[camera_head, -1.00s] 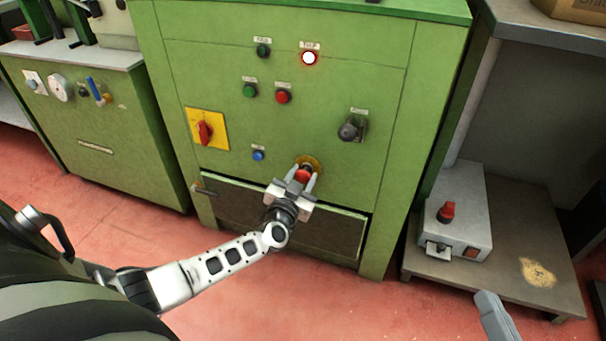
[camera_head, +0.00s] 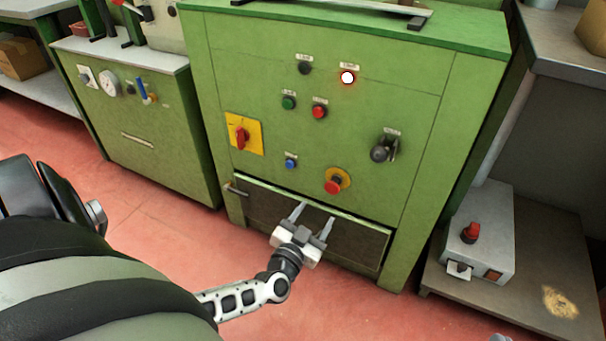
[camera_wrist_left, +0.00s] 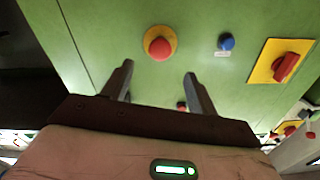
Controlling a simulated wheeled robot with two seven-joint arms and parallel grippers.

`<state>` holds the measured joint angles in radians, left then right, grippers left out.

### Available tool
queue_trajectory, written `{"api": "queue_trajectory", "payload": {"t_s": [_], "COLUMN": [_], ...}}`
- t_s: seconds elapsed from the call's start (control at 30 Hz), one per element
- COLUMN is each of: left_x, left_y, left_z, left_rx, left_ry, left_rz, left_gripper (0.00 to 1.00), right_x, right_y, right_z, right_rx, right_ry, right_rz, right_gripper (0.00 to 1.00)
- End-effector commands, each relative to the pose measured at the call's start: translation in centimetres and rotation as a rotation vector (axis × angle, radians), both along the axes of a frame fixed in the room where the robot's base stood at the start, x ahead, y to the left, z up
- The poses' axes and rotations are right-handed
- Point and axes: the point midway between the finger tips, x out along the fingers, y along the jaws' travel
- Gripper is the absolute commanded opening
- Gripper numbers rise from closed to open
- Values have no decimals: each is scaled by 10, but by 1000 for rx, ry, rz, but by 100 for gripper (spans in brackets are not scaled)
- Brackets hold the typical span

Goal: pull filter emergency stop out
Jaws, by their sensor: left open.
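The emergency stop is a red mushroom button (camera_head: 333,185) on a yellow disc, low on the front of the green cabinet (camera_head: 420,110). It also shows in the left wrist view (camera_wrist_left: 160,46), clear of the fingers. My left gripper (camera_head: 316,212) is open and empty, below the button and in front of the dark lower panel. Its fingers are apart from the button and nothing is between them.
A blue button (camera_head: 291,163) and a red rotary switch (camera_head: 241,138) on a yellow plate are left of the stop. A dark knob (camera_head: 380,153) is at upper right. A white lamp (camera_head: 347,78) glows above. A grey box (camera_head: 483,235) stands on the right-hand bench.

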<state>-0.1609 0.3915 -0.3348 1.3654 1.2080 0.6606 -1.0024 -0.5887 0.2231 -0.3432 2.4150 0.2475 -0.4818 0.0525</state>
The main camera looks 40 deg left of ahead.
Motion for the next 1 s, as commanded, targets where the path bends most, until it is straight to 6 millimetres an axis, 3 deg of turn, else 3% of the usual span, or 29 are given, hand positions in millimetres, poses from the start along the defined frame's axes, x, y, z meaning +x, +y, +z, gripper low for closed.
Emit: {"api": "queue_trajectory", "payload": {"t_s": [0.13,0.33,1.0], "left_x": [-31,-51,-55], "left_y": [-7,-12,-13], "left_z": [2,1,2], "left_rx": [-1,-1,-1], "left_ry": [3,0,-1], "left_rz": [1,1,1], "left_gripper": [59,59,59], "right_x": [-1,-2,-2], "right_y": [-3,-5,-6], "right_z": [1,-3,-3], "right_rx": [-50,-83,-91], "right_ry": [8,12,15], "right_rz": [-2,-4,-2], "right_gripper": [0,0,0]}}
